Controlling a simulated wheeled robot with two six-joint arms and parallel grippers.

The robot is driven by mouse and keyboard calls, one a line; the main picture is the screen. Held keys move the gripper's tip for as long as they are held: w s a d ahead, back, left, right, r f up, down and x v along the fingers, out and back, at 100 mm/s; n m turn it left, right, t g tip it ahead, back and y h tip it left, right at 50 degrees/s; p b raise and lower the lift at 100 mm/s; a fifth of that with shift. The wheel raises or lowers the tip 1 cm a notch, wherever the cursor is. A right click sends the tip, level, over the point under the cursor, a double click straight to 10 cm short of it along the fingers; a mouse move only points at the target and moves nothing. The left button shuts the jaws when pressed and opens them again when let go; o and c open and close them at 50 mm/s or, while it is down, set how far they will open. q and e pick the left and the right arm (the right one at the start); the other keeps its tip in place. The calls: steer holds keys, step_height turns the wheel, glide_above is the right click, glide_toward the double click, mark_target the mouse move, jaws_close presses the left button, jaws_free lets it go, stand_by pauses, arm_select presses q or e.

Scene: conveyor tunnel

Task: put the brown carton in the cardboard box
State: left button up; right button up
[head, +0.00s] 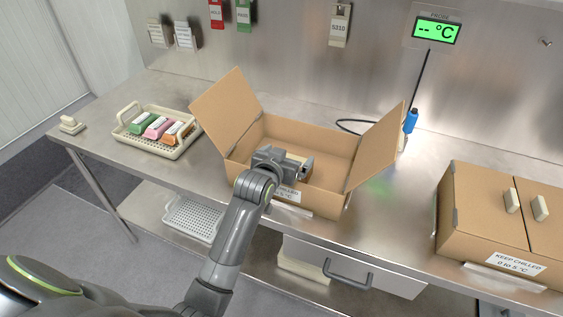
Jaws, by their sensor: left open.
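The open cardboard box (328,141) stands on the steel bench, in the middle of the head view, with its side flaps spread. My left gripper (304,166) is open and low over the inside of the box, near its front wall. A small tan-brown block (297,160), which looks like the brown carton, shows at the jaws inside the box. The gripper hides much of it, and I cannot tell whether the jaws touch it. My right gripper is not in view.
A cream tray (133,140) with green, pink and orange cartons stands at the left. A closed box (475,215) marked KEEP CHILLED stands at the right. A blue probe (411,121) on a cable stands behind the open box's right flap. A drawer (352,270) is below the bench's front edge.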

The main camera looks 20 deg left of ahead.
arm_select(q)
steer(key=shift+v, duration=1.95)
